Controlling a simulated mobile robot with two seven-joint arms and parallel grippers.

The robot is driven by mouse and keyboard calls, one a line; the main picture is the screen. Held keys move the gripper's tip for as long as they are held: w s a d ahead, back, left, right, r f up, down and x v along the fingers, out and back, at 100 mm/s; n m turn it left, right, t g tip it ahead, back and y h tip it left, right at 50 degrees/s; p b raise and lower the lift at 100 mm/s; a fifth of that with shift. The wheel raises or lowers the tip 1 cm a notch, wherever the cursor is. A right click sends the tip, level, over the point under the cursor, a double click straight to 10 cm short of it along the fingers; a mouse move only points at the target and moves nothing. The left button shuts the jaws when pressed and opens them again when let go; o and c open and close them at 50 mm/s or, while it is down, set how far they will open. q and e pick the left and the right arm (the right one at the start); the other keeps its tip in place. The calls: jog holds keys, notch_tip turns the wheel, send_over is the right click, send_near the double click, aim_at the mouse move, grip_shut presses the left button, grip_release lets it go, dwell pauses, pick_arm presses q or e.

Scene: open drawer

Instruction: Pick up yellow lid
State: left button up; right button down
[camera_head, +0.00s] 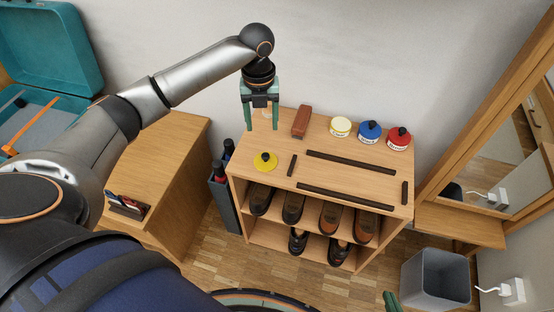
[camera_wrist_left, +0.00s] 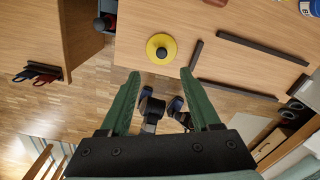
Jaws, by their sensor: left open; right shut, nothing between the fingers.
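The yellow lid (camera_head: 259,165), a round disc with a black knob, lies flat on the left end of the wooden shelf top. In the left wrist view the yellow lid (camera_wrist_left: 154,52) shows in the upper middle, beyond my fingertips. My left gripper (camera_head: 262,128) is open, empty and pointing down, above the back left of the shelf and apart from the lid. Its two green fingers also show in the left wrist view (camera_wrist_left: 160,78). Only a green tip of my right gripper (camera_head: 391,300) shows at the bottom edge, shut and away from the shelf.
An open yellow jar (camera_head: 340,130), a blue-lidded jar (camera_head: 369,136) and a red-lidded jar (camera_head: 399,141) stand at the back right. A brown brush (camera_head: 302,122) lies left of them. Dark strips (camera_head: 350,162) border the shelf's middle. Shoes fill the shelves below.

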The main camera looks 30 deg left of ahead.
pick_arm(q)
jog(key=b, duration=0.2)
send_over(265, 155)
jog(key=f, duration=0.6)
jog(key=shift+w+a, duration=0.1)
jog(key=shift+a, duration=0.25)
jog(key=shift+f, duration=0.5)
jog(key=f, duration=0.3)
jog(key=f+b, duration=0.1)
jog(key=f, duration=0.1)
jog(key=shift+d+f, duration=0.1)
jog(key=shift+d, duration=0.3)
jog(key=c, duration=0.7)
grip_shut()
